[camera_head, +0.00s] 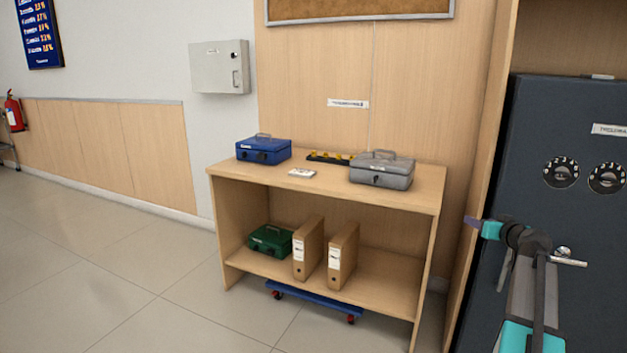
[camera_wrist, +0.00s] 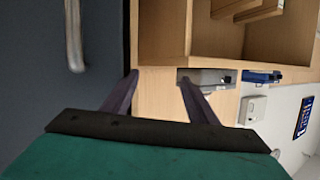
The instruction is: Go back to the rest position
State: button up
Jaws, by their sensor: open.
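My gripper (camera_head: 474,222) is at the right of the head view, held up in front of the dark safe and pointing left toward the wooden shelf unit. In the wrist view my gripper (camera_wrist: 160,77) has its two dark fingers spread apart, with nothing between them. My arm rises from the lower right of the head view. The gripper is clear of the shelf unit (camera_head: 318,196) and its boxes.
The dark safe (camera_head: 575,225) with dials and a handle stands at right. On the shelf unit's top are a blue cash box (camera_head: 264,150) and a grey cash box (camera_head: 382,171). Below are a green box (camera_head: 270,241) and binders (camera_head: 308,249). The floor at left is clear.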

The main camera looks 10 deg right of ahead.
jog(key=w+a+f+n+g+y+p, duration=0.1)
jog(key=w+a+f+g+y+p, duration=0.2)
jog(key=a+f, duration=0.75)
jog(key=w+a+f+n+g+y+p, duration=0.1)
jog(key=w+a+f+n+y+p, duration=0.2)
jog(key=a+f, duration=0.75)
jog(key=s+a+f+g+p, duration=0.1)
jog(key=s+a+f+p, duration=0.2)
jog(key=a, duration=0.5)
jog(key=s+a+f+g+p, duration=0.2)
jog(key=s+a+f, duration=0.1)
jog(key=a+f, duration=0.3)
jog(key=s+a+f+g+p, duration=0.1)
jog(key=s+a+f+p, duration=0.15)
jog(key=a, duration=0.65)
jog(key=s+a+f+n+g+p, duration=0.1)
jog(key=s+a+f+g+p, duration=0.2)
jog(key=s+a+f, duration=0.55)
jog(key=s+a+f+n+g+p, duration=0.1)
jog(key=s+a+g+p, duration=0.3)
jog(key=s, duration=1)
jog(key=s+d+m+g+h, duration=0.2)
jog(key=s+d+g+h, duration=0.1)
jog(key=s, duration=1.6)
jog(key=shift+s+d+g, duration=0.2)
jog(key=shift+g, duration=0.7)
